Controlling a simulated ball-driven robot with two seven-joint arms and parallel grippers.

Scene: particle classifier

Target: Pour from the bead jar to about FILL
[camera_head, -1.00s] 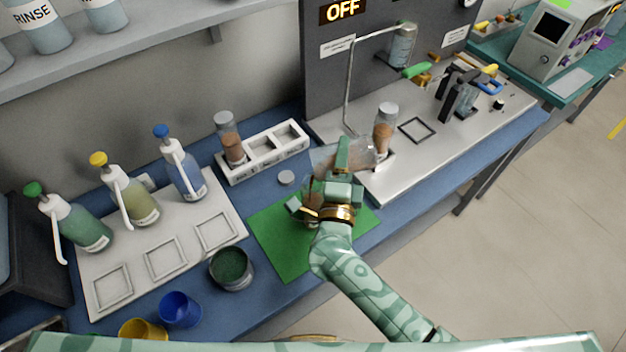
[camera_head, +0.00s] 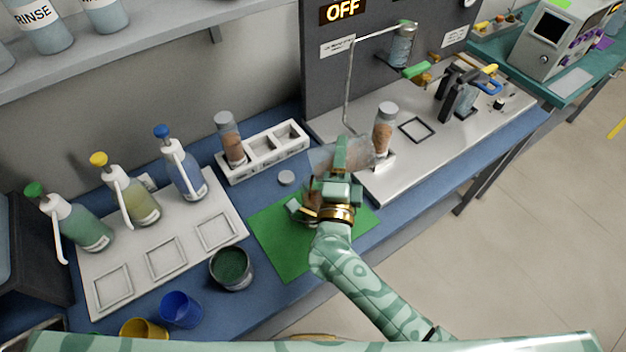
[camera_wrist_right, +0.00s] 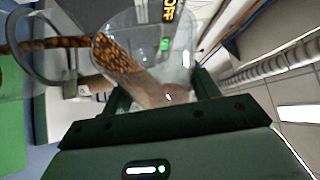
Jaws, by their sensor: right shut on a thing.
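My right gripper (camera_head: 341,165) is shut on a clear jar (camera_head: 357,157) with brown beads in it, above the green mat. The jar lies strongly tilted. In the right wrist view the held jar (camera_wrist_right: 172,50) is in front of the jaws, with brown beads lying along one side of it. Two grey-topped clear cylinders have brown contents: one (camera_head: 384,128) is upright on the steel plate beside the held jar, one (camera_head: 230,140) is in the white rack. No FILL mark is readable. My left gripper is out of view.
The green mat (camera_head: 275,245) lies below my right gripper. A small grey disc (camera_head: 286,177), the white rack (camera_head: 262,168) and pump bottles (camera_head: 185,170) are to the left. A dark green-filled cup (camera_head: 231,268) and a blue cup (camera_head: 181,309) stand near the front edge.

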